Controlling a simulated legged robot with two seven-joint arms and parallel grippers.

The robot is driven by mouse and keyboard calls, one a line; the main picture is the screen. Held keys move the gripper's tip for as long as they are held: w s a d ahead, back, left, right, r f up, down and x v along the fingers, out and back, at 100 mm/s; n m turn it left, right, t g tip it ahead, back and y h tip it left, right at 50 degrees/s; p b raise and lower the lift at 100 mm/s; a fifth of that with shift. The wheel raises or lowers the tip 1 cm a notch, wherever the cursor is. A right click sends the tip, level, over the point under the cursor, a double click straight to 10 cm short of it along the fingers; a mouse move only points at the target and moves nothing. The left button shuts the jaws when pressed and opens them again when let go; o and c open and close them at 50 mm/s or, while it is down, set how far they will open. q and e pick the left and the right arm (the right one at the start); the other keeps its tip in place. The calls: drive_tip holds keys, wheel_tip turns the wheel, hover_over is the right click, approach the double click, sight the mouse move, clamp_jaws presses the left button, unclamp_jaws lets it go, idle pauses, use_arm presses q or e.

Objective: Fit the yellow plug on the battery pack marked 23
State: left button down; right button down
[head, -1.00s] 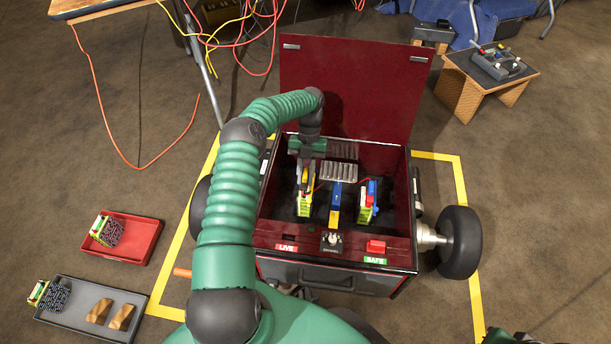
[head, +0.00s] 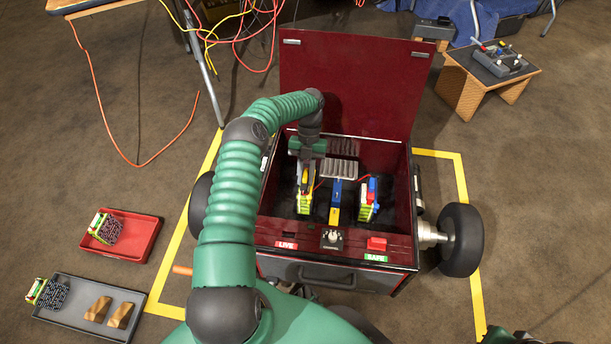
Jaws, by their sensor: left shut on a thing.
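My left gripper (head: 306,172) reaches down into the open dark red box (head: 400,222). It is shut on the yellow plug (head: 305,184), which is mostly hidden by the fingers. The plug is at the top of the left green-and-yellow battery pack (head: 304,205); I cannot tell whether it is seated. A second pack (head: 366,210), with blue and red parts on top, stands at the right in the box. The number 23 cannot be read on either pack.
A blue-and-yellow bar (head: 336,200) stands between the packs, with grey ribbed parts (head: 340,170) behind. The front panel has a switch (head: 332,237) and a red button (head: 376,244). The raised lid (head: 350,85) stands behind. A red tray (head: 140,249) and grey tray (head: 75,319) lie left.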

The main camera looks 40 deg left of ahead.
use_arm(q)
drive_tip(key=shift+f, duration=0.5)
drive_tip(key=c, duration=1.2)
unclamp_jaws()
drive_tip(key=p+v, duration=0.2)
drive_tip(key=v, duration=0.3)
drive_tip(key=shift+w+r, duration=0.2)
drive_tip(key=shift+r, duration=0.15)
drive_tip(key=shift+v, duration=0.85)
drive_tip(key=shift+a, duration=0.15)
